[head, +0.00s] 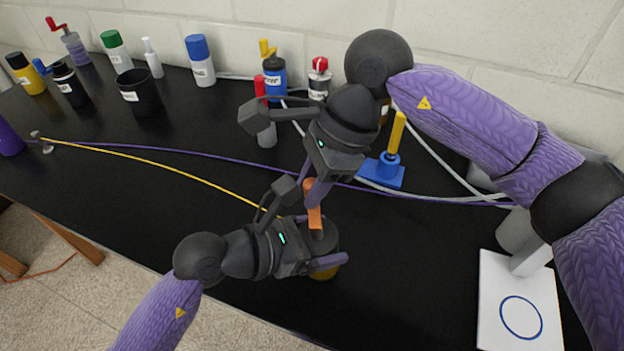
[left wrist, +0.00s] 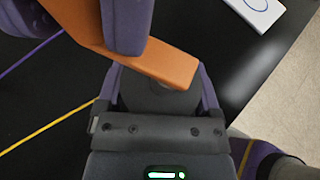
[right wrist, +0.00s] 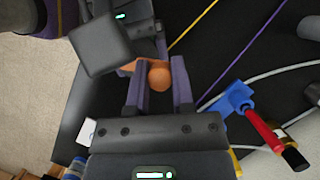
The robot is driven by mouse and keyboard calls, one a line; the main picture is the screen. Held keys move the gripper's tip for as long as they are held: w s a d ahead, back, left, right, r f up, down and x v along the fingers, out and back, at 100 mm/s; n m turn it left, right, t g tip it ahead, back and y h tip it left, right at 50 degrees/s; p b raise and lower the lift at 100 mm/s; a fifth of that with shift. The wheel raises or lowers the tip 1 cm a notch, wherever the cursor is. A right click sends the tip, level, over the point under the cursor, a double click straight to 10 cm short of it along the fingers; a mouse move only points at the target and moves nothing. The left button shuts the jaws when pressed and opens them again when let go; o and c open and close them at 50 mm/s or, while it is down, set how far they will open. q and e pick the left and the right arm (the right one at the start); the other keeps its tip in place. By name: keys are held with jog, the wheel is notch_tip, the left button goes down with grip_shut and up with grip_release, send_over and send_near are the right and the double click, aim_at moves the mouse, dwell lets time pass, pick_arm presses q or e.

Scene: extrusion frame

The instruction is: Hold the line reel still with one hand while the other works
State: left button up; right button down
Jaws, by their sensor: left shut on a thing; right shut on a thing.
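The line reel (head: 325,238) has a dark grey body with an orange crank (head: 314,212) on top, and stands near the front edge of the black bench. My left gripper (head: 320,252) is shut on the reel body; in the left wrist view its fingers flank the grey body (left wrist: 172,98) under the orange arm (left wrist: 150,62). My right gripper (head: 314,190) comes from above and is shut on the crank's rounded orange knob (right wrist: 159,76). A yellow line (head: 165,167) runs from the reel to a small post (head: 44,143) at far left. The grippers hide much of the reel.
A purple line (head: 215,155) crosses the bench behind the reel. A blue stand with a yellow peg (head: 388,172), grey cables and several bottles are behind. A white card with a blue ring (head: 520,300) lies at right. The front middle-left bench is clear.

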jog(key=shift+a+n, duration=0.1)
jog(key=shift+n, duration=0.2)
jog(key=shift+s+a+f+n+g+h, duration=0.15)
jog(key=shift+a+n+g+h, duration=0.25)
jog(key=shift+n, duration=0.75)
jog(key=shift+s+a+r+n+g+h, duration=0.15)
jog(key=shift+a+n+g+h, duration=0.25)
jog(key=shift+n, duration=0.8)
jog(key=shift+s+a+f+n+g+h, duration=0.2)
jog(key=shift+n+g+h, duration=0.35)
jog(key=shift+n, duration=0.6)
jog(key=shift+r, duration=0.1)
jog(key=shift+c, duration=2.4)
grip_release()
jog(key=v, duration=1.2)
